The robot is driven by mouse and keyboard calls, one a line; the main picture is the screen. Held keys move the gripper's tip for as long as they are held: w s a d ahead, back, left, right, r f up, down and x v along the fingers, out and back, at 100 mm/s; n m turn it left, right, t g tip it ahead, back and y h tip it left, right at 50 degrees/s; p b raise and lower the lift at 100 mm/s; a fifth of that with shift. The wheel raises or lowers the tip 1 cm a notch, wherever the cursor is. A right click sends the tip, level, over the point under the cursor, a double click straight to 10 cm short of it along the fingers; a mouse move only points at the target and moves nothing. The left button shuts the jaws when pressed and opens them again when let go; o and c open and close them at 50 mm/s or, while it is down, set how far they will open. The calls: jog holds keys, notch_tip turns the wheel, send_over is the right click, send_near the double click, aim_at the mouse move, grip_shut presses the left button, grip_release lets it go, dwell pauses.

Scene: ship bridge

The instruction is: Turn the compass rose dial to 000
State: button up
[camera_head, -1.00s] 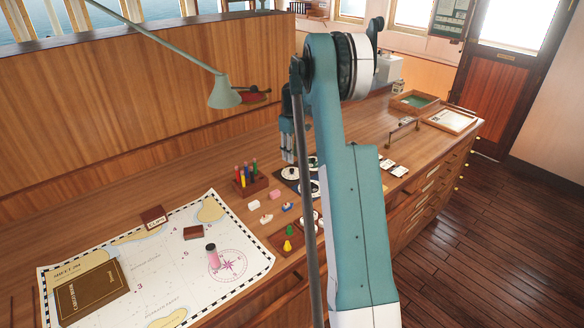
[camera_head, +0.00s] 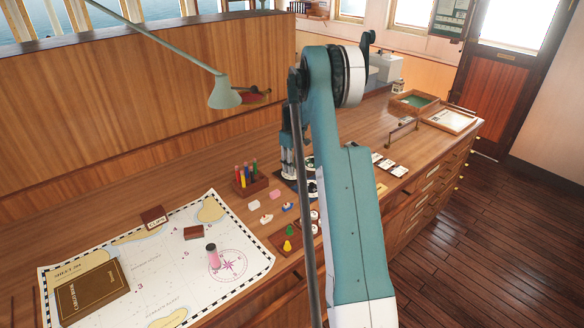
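Two round white-faced dials, an upper one (camera_head: 309,162) and a lower one (camera_head: 310,187), lie on a dark panel on the wooden counter, partly hidden behind my arm. I cannot tell which is the compass rose dial, nor read their settings. My gripper (camera_head: 289,174) points down at the left edge of the upper dial, low over the dark panel. Its fingers are small and partly covered by my arm, so I cannot tell whether they are open or touching anything.
The chart (camera_head: 170,285) holds a brown book (camera_head: 93,290) and a small brown block (camera_head: 194,233). A pen holder (camera_head: 250,187), several small coloured pieces and a tray (camera_head: 281,242) stand left of my arm. A lamp (camera_head: 224,92) overhangs the counter. White cards (camera_head: 388,165) lie right.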

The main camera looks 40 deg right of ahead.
jog(key=shift+c, duration=0.7)
jog(key=c, duration=0.8)
jog(key=shift+o, duration=0.2)
jog(key=shift+m+b, duration=0.3)
jog(key=shift+m, duration=0.1)
jog(key=shift+f+m+b, duration=0.1)
jog(key=shift+m+b, duration=0.5)
jog(key=shift+m, duration=0.2)
jog(key=m+b, duration=0.2)
jog(key=m, duration=0.2)
jog(key=m+b, duration=0.2)
jog(key=m, duration=0.3)
jog(key=shift+m, duration=0.3)
jog(key=m+b, duration=0.1)
jog(key=m, duration=0.4)
jog(key=shift+m+b, duration=0.3)
jog(key=shift+m, duration=0.1)
